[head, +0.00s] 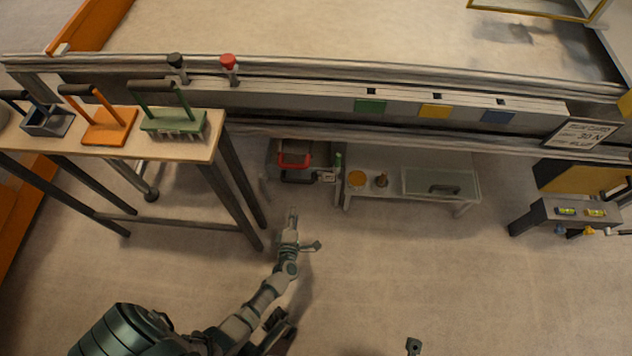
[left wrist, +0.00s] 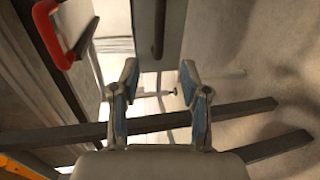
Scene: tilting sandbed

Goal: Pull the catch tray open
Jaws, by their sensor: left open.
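Two handled parts sit under the sandbed's front rail, and I cannot tell for sure which is the catch tray. One is a dark grey box with a red handle (head: 295,160); the red handle also shows at the upper left of the left wrist view (left wrist: 62,35). To its right is a low grey unit with a panel bearing a dark handle (head: 445,188). My left gripper (head: 305,229) is open, below and in front of the red handle, apart from it. In the left wrist view nothing is between its fingers (left wrist: 157,82). Only a possible tip of my right gripper shows at the bottom edge.
A wooden-topped stand (head: 195,150) with orange and green tools is left of my left arm, its dark legs close by. The sandbed rail (head: 300,97) runs above. A spirit-level bench (head: 575,212) stands at right. The floor (head: 400,265) between is clear.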

